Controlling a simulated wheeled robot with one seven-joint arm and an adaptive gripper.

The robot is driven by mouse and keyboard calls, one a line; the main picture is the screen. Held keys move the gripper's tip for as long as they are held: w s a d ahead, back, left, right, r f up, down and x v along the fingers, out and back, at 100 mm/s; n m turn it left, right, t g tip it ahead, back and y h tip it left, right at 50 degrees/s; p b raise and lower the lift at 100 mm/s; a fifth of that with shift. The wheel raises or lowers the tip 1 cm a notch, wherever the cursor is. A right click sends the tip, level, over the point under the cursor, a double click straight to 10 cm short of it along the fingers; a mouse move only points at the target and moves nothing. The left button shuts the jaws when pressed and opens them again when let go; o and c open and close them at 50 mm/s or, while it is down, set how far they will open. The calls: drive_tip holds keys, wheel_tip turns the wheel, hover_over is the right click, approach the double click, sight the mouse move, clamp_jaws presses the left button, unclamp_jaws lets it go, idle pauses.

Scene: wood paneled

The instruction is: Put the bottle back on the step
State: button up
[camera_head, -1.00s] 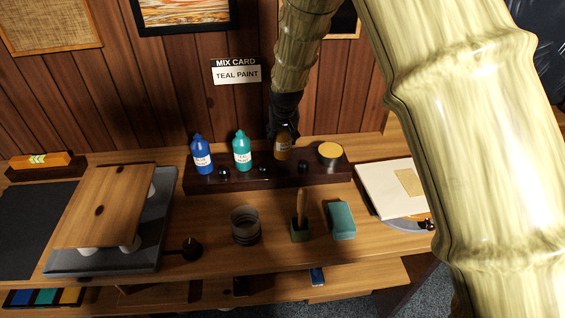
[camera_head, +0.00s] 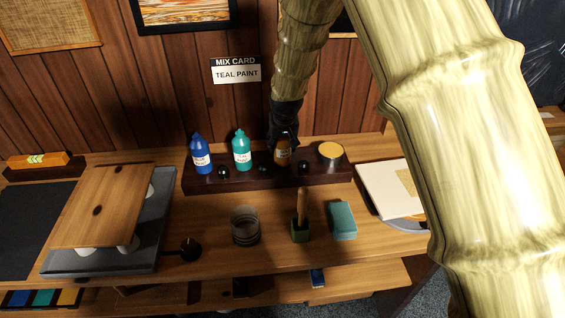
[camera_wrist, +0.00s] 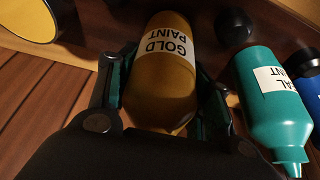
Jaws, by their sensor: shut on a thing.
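The gold paint bottle (camera_head: 283,152) is at the dark wooden step (camera_head: 233,181), between the teal bottle (camera_head: 242,150) and a round tin. My gripper (camera_head: 284,135) comes down on it from above and is shut on it. In the wrist view the gold bottle (camera_wrist: 162,75), labelled GOLD PAINT, lies between the two fingers (camera_wrist: 160,95). The teal bottle (camera_wrist: 272,105) stands beside it, apart from the fingers. The blue bottle (camera_head: 201,155) stands at the step's left end. Whether the gold bottle's base touches the step cannot be told.
A round tin with a yellow top (camera_head: 330,154) is close to the right of the gold bottle. Dark knobs (camera_head: 222,172) line the step's front. A ribbed cup (camera_head: 245,226), a brush in a green block (camera_head: 300,229) and a teal sponge (camera_head: 342,220) stand in front.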

drive_tip(key=shift+f, duration=0.3)
drive_tip(key=o, duration=1.3)
drive_tip(key=shift+o, duration=0.4)
drive_tip(key=shift+o, duration=1.2)
drive_tip(key=v, duration=1.2)
